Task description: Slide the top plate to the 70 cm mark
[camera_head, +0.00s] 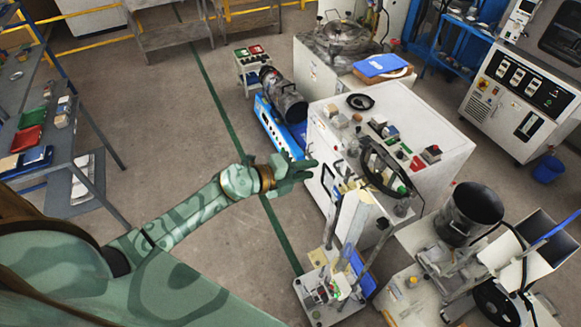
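My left arm comes in from the lower left in green and brown, and its gripper (303,168) is over the floor beside the white cabinet (322,172). The gripper is small and seen from above, so I cannot tell whether its fingers are open or shut. I see nothing clearly held in it. I cannot pick out the task's top plate or any 70 cm mark in this view. My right gripper is not in view.
A blue machine with a dark drum (287,103) stands just beyond the gripper. A small cart (325,300) stands below it. A shelf table (88,185) is at the left. Grey floor between is clear.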

